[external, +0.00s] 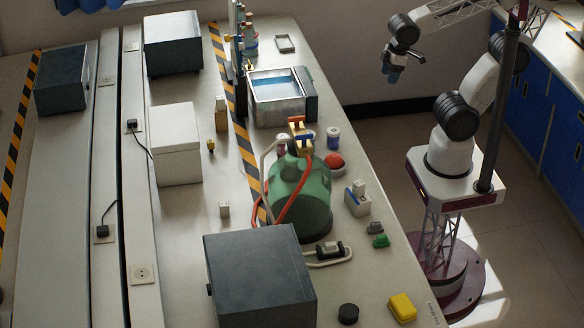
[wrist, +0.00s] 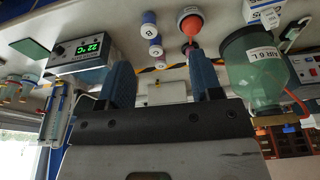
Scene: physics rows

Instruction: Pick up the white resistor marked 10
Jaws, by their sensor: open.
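I cannot read a marking 10 on anything, so I cannot tell which thing is the white resistor. A white block with blue parts (external: 357,199) stands near the table's right edge; a white piece with blue lettering (wrist: 264,13) is cut off at the top of the wrist view. A white and blue cylinder (external: 333,138) stands farther back; a cylinder marked 8 (wrist: 149,29) shows in the wrist view. My gripper (external: 392,76) hangs empty, right of the table and above it. Its two blue fingers are apart in the wrist view (wrist: 162,80).
A green bottle (external: 300,195) with red tubing stands mid-table, next to a red-topped piece (external: 334,163). A water bath (external: 277,97) is behind it. A dark box (external: 260,278), a black knob (external: 348,313) and a yellow block (external: 402,307) are in front.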

